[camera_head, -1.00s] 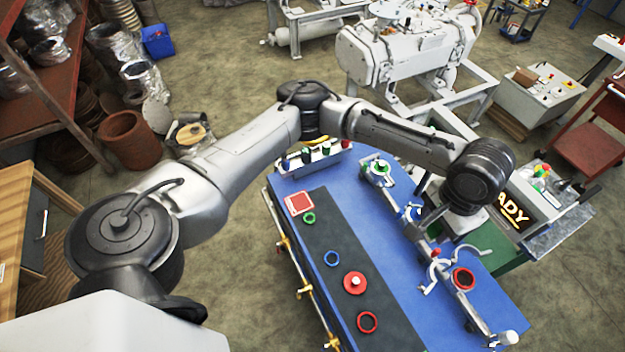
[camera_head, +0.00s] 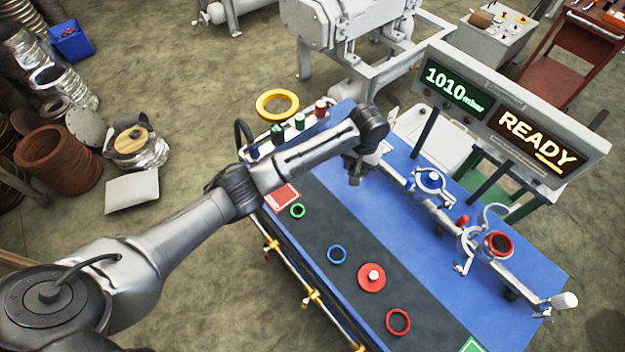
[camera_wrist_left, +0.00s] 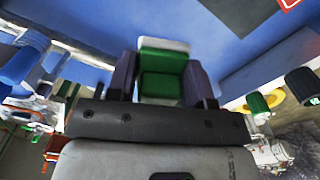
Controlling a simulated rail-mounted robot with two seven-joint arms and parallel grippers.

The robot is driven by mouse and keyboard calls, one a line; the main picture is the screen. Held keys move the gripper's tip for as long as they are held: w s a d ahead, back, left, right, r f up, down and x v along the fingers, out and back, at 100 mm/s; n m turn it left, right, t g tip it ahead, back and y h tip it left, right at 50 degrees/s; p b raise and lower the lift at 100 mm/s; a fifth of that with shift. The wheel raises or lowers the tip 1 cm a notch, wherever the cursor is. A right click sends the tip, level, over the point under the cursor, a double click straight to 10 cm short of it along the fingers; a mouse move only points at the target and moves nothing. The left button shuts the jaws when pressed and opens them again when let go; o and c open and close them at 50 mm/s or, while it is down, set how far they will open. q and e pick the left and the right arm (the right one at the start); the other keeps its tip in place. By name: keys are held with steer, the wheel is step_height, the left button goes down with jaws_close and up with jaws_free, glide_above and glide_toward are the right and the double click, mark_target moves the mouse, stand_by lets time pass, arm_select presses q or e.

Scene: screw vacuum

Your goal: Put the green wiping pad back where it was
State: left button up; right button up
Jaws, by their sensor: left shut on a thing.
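The green wiping pad (camera_wrist_left: 162,80), a green block with a whitish edge, is between the two fingers of my left gripper (camera_wrist_left: 165,75) in the left wrist view. The fingers are shut on its sides. In the head view my left gripper (camera_head: 358,168) hangs over the back part of the blue table, right of the rack with coloured knobs. The pad cannot be made out clearly there. My right gripper is not in view.
A rack with several coloured knobs (camera_head: 300,124) stands at the table's back left. Red (camera_head: 282,197) and green (camera_head: 472,346) squares mark the dark strip's ends; rings lie between. A pipe assembly (camera_head: 465,240) and display (camera_head: 510,125) stand on the right.

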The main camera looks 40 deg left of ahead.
arm_select(q)
steer(key=b, duration=0.2)
glide_above(315, 176)
step_height(315, 176, down, 9)
steer(key=shift+f, duration=0.2)
steer(key=shift+f+b, duration=0.4)
steer(key=shift+f, duration=1.55)
steer(key=shift+f, duration=0.2)
steer(key=o, duration=0.8)
steer(key=shift+o, duration=0.2)
